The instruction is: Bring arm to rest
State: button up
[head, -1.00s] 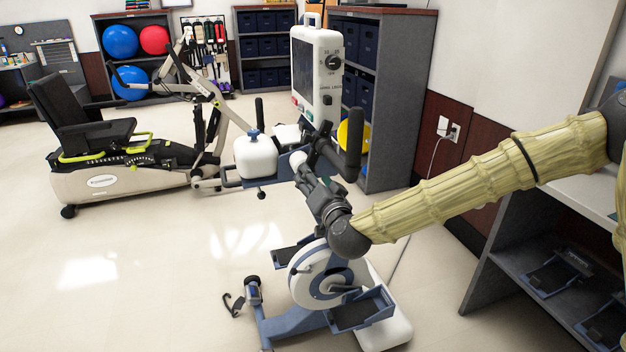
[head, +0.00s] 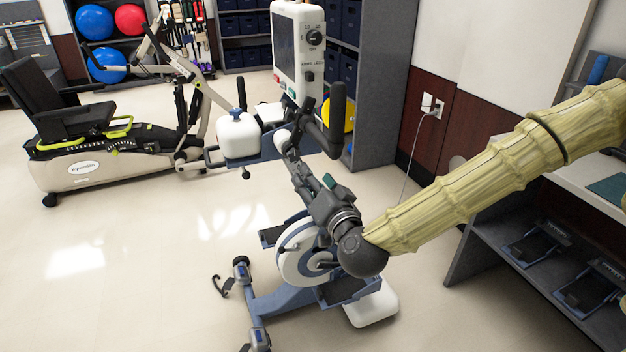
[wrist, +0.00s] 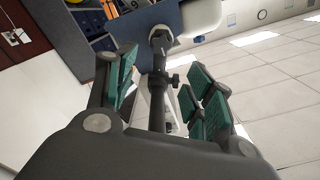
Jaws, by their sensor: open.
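My gripper (head: 308,172) is in the middle of the head view, at the end of my pale yellow sleeved arm. It points away toward the post of the pedal exerciser (head: 300,250). In the wrist view my gripper (wrist: 160,95) has its green-padded fingers spread apart. The exerciser's dark post (wrist: 157,100) shows between and beyond the fingers, and I cannot tell how far off it is. Nothing is held. The exerciser's white console (head: 312,50) stands behind the gripper, and its dark upright handle (head: 337,105) is just to the right.
A recumbent stepper (head: 90,150) with a black seat stands at left. A dark shelf unit (head: 385,80) is behind the console. A low shelf desk (head: 520,235) stands at right under my arm. The floor (head: 130,260) at left and front is clear.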

jog(key=shift+f, duration=0.15)
jog(key=s+d+f+n+g+p, duration=0.1)
jog(key=s+f+g+p, duration=0.15)
jog(key=s+f, duration=0.45)
jog(key=s+d+f+n+g+h+p, duration=0.1)
jog(key=s+f+g, duration=0.3)
jog(key=f, duration=0.7)
jog(key=s+d+f+n+g+p, duration=0.1)
jog(key=s+f+g+p, duration=0.3)
jog(key=f, duration=0.6)
jog(key=s+d+f+g+h, duration=0.1)
jog(key=s+d+f+g, duration=0.1)
jog(key=s+d, duration=0.3)
jog(key=s+d+f+g+h+p, duration=0.1)
jog(key=s+d+f, duration=0.3)
jog(key=s, duration=0.7)
jog(key=s+d+f+g+h+p, duration=0.1)
jog(key=s+d+f+g+h, duration=0.1)
jog(key=s+d, duration=0.4)
notch_tip(320, 180, down, 2)
jog(key=shift+s+d+g+h, duration=0.3)
jog(key=shift+s+g, duration=0.55)
jog(key=shift+s, duration=0.4)
jog(key=shift+a, duration=0.1)
jog(key=shift+c, duration=0.2)
